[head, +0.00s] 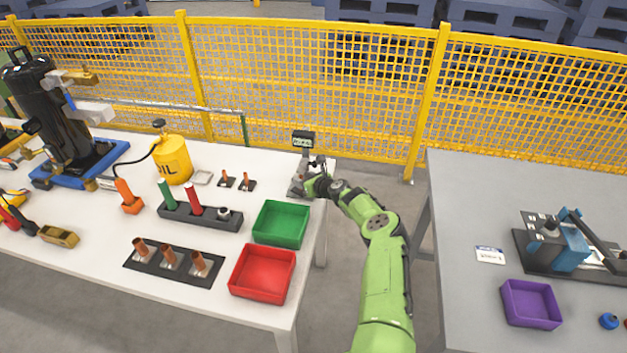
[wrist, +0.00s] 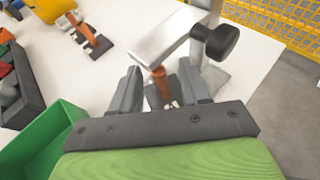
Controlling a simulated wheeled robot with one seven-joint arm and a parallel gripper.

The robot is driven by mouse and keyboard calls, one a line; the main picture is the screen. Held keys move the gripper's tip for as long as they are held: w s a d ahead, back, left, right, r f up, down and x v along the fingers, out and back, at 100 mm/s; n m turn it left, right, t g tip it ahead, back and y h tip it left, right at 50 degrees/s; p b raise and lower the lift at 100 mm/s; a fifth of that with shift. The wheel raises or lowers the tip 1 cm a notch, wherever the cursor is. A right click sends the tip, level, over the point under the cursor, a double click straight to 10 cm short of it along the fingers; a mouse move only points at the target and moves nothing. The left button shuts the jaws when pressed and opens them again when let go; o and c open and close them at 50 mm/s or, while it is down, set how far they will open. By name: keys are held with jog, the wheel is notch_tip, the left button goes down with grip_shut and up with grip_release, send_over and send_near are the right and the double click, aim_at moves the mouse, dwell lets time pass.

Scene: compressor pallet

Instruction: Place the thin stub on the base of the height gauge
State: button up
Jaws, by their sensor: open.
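The height gauge (head: 303,142) stands at the far right corner of the white table, its display on top. In the wrist view its pale metal measuring arm (wrist: 160,38) and black knob (wrist: 222,41) are close in front of me. A thin copper stub (wrist: 160,84) stands roughly upright below that arm, over the gauge's base. My gripper (wrist: 158,92) is open, with one finger on each side of the stub; finger contact cannot be made out. In the head view my gripper (head: 308,187) is at the gauge and the stub is hidden.
Two small dark holders with copper stubs (head: 226,178) (head: 246,181) stand left of the gauge. A green bin (head: 281,223) and a red bin (head: 263,273) lie nearer. A black rack (head: 172,262) holds thicker copper pieces. A yellow fence (head: 330,75) runs behind.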

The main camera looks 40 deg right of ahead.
jog(key=p+v, duration=0.3)
jog(key=v, duration=0.7)
jog(key=s+a+r+n+g+y, duration=0.25)
jog(key=a+r+n, duration=0.45)
jog(key=a+n, duration=0.35)
jog(key=s+a+r+n+g+y, duration=0.15)
jog(key=a+r+n+g, duration=0.25)
jog(key=a+r+n, duration=0.6)
jog(key=s+a+r+n+g+h, duration=0.1)
jog(key=s+a+r+n+h, duration=0.1)
jog(key=s+a+r+n, duration=0.4)
jog(key=s+a+r+n+g+h, duration=0.1)
jog(key=s+a+r+n+h, duration=0.15)
jog(key=s, duration=0.55)
jog(key=s+a+r+n, duration=0.1)
jog(key=s+n, duration=0.2)
jog(key=s, duration=0.6)
jog(key=s+a+r+n, duration=0.2)
jog(key=s+n, duration=0.1)
jog(key=s, duration=0.7)
jog(key=shift+r+n+t, duration=0.3)
jog(key=shift+n+t, duration=0.05)
jog(key=shift+n, duration=0.05)
